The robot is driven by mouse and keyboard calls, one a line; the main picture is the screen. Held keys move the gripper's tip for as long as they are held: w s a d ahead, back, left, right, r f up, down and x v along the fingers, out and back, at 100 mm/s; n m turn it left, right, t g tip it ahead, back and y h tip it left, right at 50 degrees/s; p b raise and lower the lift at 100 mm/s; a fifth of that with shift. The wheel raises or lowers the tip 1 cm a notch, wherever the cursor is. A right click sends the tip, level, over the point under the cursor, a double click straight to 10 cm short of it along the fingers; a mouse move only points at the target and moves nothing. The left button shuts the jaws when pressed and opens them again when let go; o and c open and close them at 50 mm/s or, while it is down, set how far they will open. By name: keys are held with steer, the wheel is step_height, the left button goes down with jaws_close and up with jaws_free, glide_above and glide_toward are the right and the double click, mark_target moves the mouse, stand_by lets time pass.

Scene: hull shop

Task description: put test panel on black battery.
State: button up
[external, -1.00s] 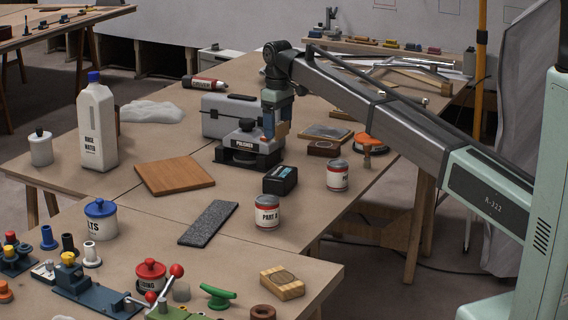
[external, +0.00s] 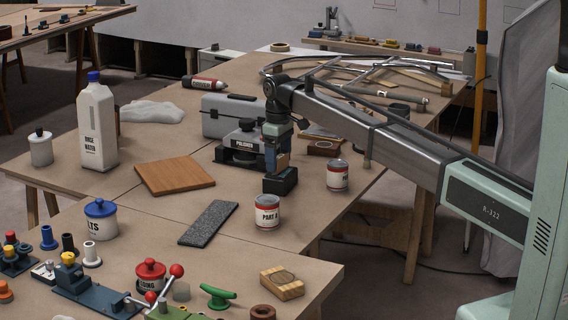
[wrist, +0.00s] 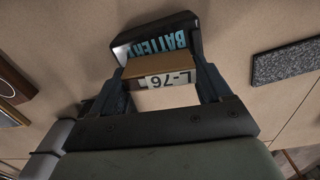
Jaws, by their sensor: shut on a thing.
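My gripper (external: 276,168) is shut on the test panel (wrist: 160,72), a small tan piece with a white label reading L-76. In the wrist view the panel sits between the two fingers of my gripper (wrist: 160,84). In the external view the panel (external: 284,161) shows as a tan patch at the fingers. The black battery (external: 281,184) lies on the table directly below the fingers, partly hidden by them. In the wrist view the battery (wrist: 150,38) shows blue lettering, and the panel overlaps its near edge. I cannot tell whether panel and battery touch.
The polisher (external: 240,156) stands close to the left of my gripper. A red and white can (external: 338,175) is to the right, and another can (external: 267,213) is in front. A dark grey strip (external: 208,223) and a wooden board (external: 174,176) lie to the left.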

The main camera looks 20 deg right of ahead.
mark_target(279, 155)
steer(key=shift+f, duration=0.25)
steer(key=shift+f, duration=0.1)
steer(key=o, duration=1)
steer(key=shift+c, duration=0.2)
step_height(279, 155, up, 12)
